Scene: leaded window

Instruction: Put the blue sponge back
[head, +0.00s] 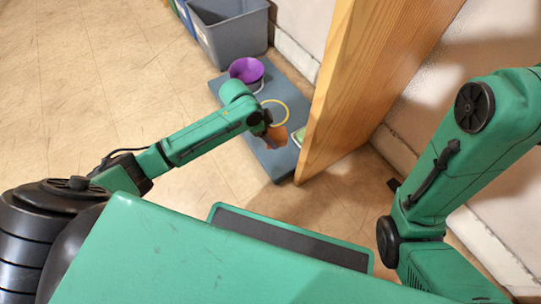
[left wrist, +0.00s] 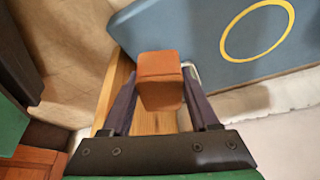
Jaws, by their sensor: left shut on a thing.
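My left gripper (head: 272,132) is shut on an orange-brown block (left wrist: 160,68), with one finger on each side in the left wrist view. The block (head: 277,137) also shows in the head view, above or beside the blue-grey board (head: 284,165); the gap is hard to judge. The board (left wrist: 185,32) carries a yellow ring mark and also shows in the left wrist view. I cannot make out a blue sponge in either view. My right arm shows at the right of the head view, but its gripper is not in view.
A purple bowl (head: 246,69) stands at the board's far end. A grey bin (head: 232,36) is behind it. A tall wooden panel (head: 350,90) rises along the board's right side, partly hiding a small green item (head: 298,136). Open tiled floor lies left.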

